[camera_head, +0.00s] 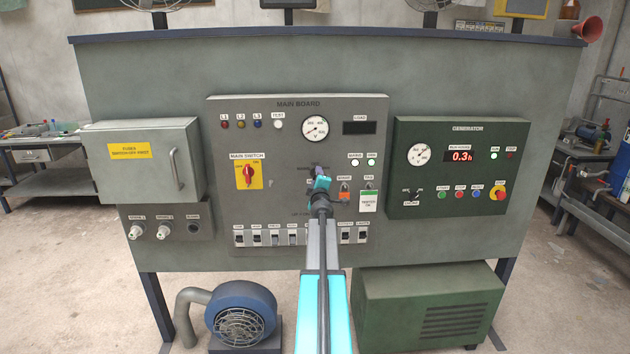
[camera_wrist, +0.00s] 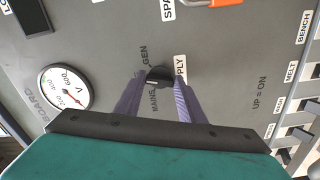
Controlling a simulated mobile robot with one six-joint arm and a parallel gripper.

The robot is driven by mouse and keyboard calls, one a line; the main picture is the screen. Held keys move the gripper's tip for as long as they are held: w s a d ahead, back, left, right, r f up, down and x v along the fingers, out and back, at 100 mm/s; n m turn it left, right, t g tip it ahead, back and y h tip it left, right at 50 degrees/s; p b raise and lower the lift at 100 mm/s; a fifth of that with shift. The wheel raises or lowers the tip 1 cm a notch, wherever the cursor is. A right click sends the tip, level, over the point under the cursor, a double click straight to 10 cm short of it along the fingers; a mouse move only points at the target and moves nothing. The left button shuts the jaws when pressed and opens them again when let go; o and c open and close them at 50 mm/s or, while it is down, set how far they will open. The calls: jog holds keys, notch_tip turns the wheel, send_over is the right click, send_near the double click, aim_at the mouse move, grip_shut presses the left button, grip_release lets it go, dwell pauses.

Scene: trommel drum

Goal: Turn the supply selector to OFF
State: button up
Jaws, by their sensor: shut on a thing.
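The supply selector (camera_wrist: 159,74) is a small black knob on the grey main board (camera_head: 225,200). In the wrist view the words GEN, MAINS and a partly covered SUPPLY label (camera_wrist: 180,70) surround it. I see no OFF mark there, and cannot tell the knob's exact setting. My gripper (camera_wrist: 160,82) has its two purple fingers on either side of the knob, shut on it. In the head view my gripper (camera_head: 319,170) is at the middle of the main board and hides the knob.
A red main switch on a yellow plate (camera_head: 249,175) is to the left. An orange padlock (camera_head: 344,187) and a white-green tag (camera_head: 368,200) hang close on the right. A row of breakers (camera_head: 272,236) runs below. The generator panel (camera_head: 400,190) stands further right.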

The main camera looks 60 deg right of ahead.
jog(key=shift+s+d+r+n, duration=0.1)
jog(key=shift+d+n, duration=0.05)
jog(key=shift+n, duration=0.6)
jog(key=shift+s+d+r+n, duration=0.1)
jog(key=shift+n, duration=0.65)
jog(key=o, duration=1)
jog(key=shift+o, duration=0.3)
jog(key=shift+f, duration=0.1)
jog(key=shift+w+a, duration=0.1)
jog(key=v, duration=1.3)
jog(key=shift+s+a, duration=0.25)
jog(key=shift+a, duration=0.1)
